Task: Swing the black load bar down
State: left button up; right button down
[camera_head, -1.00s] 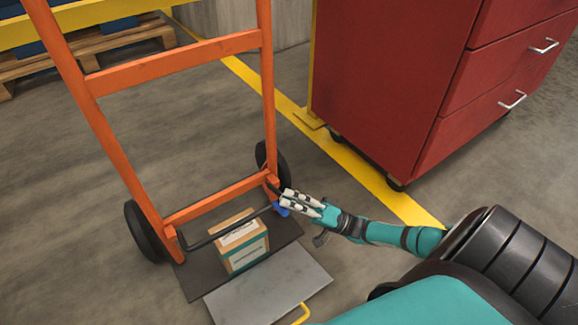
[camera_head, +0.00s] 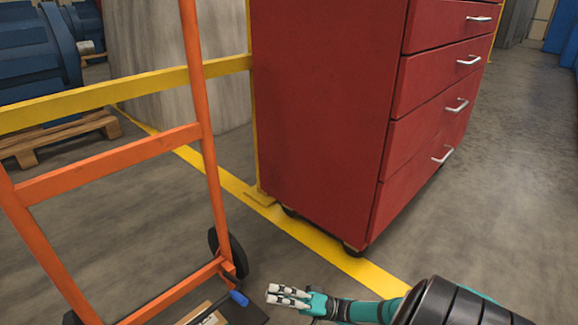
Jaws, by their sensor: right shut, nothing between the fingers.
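The orange hand truck (camera_head: 206,150) stands at the left, its lower part cut off by the bottom edge. The black load bar (camera_head: 229,281) shows only as a short stretch near the foot of the right upright, ending in a blue grip (camera_head: 239,298). The rest of the bar is out of view. A cardboard box (camera_head: 207,318) on the truck's dark toe plate (camera_head: 250,314) shows only partly. My right gripper (camera_head: 269,294) is shut and empty, just right of the blue grip with a small gap. My left gripper is not in view.
A red drawer cabinet (camera_head: 318,110) on casters stands behind my right gripper. A yellow rail (camera_head: 110,95) and a wooden pallet (camera_head: 65,135) are at the back left. Open floor lies at the right beyond the cabinet.

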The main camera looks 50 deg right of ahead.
jog(key=v, duration=0.4)
jog(key=shift+s+d+f, duration=0.15)
jog(key=shift+s+d, duration=0.05)
dwell(0.5)
